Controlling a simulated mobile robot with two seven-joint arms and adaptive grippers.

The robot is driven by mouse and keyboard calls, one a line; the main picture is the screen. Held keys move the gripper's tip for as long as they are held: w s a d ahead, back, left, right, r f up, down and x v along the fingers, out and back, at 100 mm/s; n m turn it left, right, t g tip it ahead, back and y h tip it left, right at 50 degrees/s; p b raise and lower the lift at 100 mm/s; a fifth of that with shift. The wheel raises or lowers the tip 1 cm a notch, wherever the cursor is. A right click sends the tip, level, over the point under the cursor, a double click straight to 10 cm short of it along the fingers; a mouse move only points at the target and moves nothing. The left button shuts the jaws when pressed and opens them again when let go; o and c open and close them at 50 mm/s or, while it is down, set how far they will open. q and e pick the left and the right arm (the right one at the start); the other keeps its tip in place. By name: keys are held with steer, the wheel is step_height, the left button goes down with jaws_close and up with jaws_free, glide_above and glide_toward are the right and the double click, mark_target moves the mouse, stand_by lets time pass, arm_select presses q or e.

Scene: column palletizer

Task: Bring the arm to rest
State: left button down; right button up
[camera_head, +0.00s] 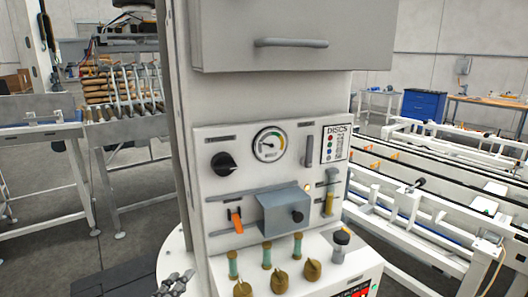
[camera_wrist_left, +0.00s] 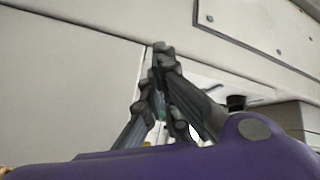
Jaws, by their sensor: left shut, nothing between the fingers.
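My left gripper (camera_head: 176,283) shows at the bottom edge of the head view, left of the control panel's lower ledge. Only its dark fingers are in sight there. In the left wrist view the left gripper (camera_wrist_left: 160,62) has its fingertips together, with nothing between them. Pale panel surfaces lie beyond the fingertips. My right gripper is in neither view.
A white control column (camera_head: 262,108) stands in front, with a gauge (camera_head: 269,145), a black knob (camera_head: 224,162), an orange lever (camera_head: 237,222) and several olive knobs on its ledge. A conveyor (camera_head: 440,195) lies right. Grey floor (camera_head: 50,260) is open at left.

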arm_select(q)
steer(key=s+a+f+n+g+y+p, duration=0.1)
steer(key=s+f+n+g+y, duration=0.15)
steer(key=s+f+n, duration=0.45)
steer(key=s+a+f+n+g+y+p, duration=0.2)
steer(key=s+f+n+g, duration=0.1)
steer(key=s+f, duration=0.8)
steer(key=s+d+f+n+g+p, duration=0.1)
steer(key=s+f, duration=0.3)
steer(key=s, duration=0.4)
steer(key=s+d+f+n+g+p, duration=0.1)
steer(key=s+f+n+g, duration=0.2)
steer(key=s, duration=0.6)
step_height(320, 180, down, 2)
steer(key=shift+d+n, duration=0.25)
steer(key=shift+n, duration=0.05)
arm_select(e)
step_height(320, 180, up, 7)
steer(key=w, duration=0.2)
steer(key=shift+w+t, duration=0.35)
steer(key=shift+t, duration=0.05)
arm_select(q)
steer(key=shift+w, duration=0.1)
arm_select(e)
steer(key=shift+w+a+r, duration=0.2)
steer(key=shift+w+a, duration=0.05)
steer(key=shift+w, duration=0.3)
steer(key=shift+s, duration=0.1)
